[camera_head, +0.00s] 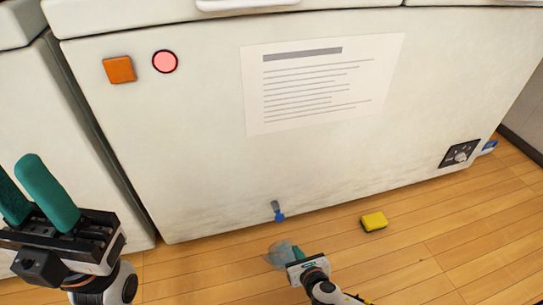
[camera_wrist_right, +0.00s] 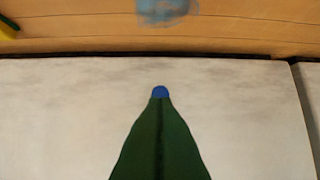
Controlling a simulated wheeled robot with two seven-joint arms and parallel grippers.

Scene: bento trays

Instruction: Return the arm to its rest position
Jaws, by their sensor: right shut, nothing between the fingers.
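My right gripper (camera_head: 297,252) is low over the floor in front of the white chest's front panel, at the bottom of the head view. Its green fingers (camera_wrist_right: 160,140) are together and empty in the right wrist view. A small blue knob (camera_wrist_right: 160,92) shows just past their tips. It is the blue end of a small grey fitting (camera_head: 279,215) at the chest's lower edge. I cannot tell whether the fingertips touch it. My left gripper (camera_head: 15,175) is at the left edge of the head view, with its two teal fingers apart and nothing seen between them.
The white chest (camera_head: 200,150) fills the back, with an orange square, a round pink light and a paper notice. A yellow sponge (camera_head: 374,222) and a pale blue patch (camera_head: 279,256) are on the wooden floor (camera_head: 430,250). The floor at right is mostly clear.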

